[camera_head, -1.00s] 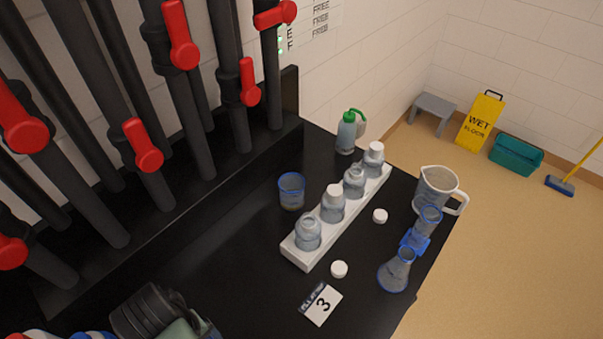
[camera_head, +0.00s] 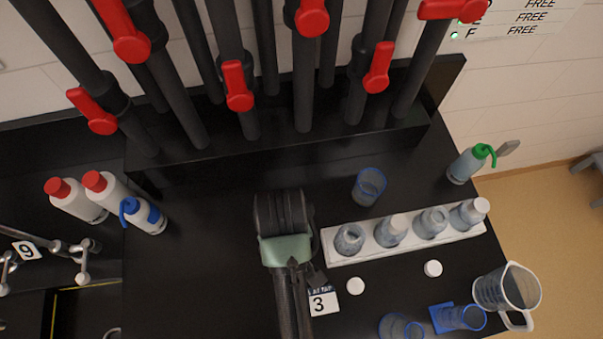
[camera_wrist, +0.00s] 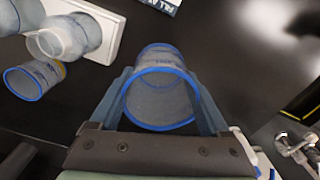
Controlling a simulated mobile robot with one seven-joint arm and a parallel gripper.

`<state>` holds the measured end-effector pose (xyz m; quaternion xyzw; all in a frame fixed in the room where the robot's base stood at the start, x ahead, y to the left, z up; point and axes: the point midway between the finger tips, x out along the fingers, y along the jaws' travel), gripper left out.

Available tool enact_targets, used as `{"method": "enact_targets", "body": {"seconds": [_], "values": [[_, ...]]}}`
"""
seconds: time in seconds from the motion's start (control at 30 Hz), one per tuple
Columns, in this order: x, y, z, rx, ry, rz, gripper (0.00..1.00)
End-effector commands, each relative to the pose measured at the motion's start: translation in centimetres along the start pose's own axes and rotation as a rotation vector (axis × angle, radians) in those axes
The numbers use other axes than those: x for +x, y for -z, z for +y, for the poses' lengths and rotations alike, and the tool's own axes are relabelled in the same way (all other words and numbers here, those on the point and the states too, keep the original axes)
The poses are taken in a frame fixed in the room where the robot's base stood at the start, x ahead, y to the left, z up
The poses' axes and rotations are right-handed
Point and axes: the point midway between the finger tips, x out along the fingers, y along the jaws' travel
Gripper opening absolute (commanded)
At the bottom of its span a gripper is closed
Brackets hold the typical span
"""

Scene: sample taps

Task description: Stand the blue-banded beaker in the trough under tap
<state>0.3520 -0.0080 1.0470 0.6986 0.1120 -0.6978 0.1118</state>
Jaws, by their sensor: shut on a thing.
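My gripper (camera_wrist: 163,88) is shut on a clear beaker (camera_wrist: 160,100) with a blue rim and a blue ring lower down, which I take for the blue-banded beaker. In the wrist view the beaker sits between both fingers, its mouth towards the camera. In the head view my wrist is over the black bench and hides the beaker. At the lower left of the head view are metal tap fittings (camera_head: 70,250) by a "9" label. A dark recess with a yellow line (camera_head: 80,287), possibly the trough, lies below them. The fittings also show in the wrist view (camera_wrist: 297,148).
Another blue-rimmed beaker (camera_head: 369,186), with a yellow band in the wrist view (camera_wrist: 25,82), stands behind the white bottle rack (camera_head: 345,258). Red-capped bottles (camera_head: 75,202) and a blue-topped bottle (camera_head: 145,216) stand left. Pipes with red handles line the back. Bench left of my wrist is clear.

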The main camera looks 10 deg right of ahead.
Motion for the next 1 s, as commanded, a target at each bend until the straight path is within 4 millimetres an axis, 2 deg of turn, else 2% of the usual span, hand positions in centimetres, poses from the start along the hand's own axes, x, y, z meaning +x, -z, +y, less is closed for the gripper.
{"method": "enact_targets", "body": {"seconds": [0.2, 0.37, 0.6, 0.73, 1.0], "values": [[3.9, -0.1, 0.0, 0.003, 0.002, -0.005, 0.27], [5.4, -0.1, 0.0, 0.004, 0.001, -0.003, 0.27], [8.6, -0.1, 0.0, 0.004, 0.001, -0.004, 0.27], [9.3, -0.1, 0.0, 0.004, 0.000, -0.002, 0.27], [9.4, -0.1, 0.0, 0.004, 0.000, -0.001, 0.27]]}}
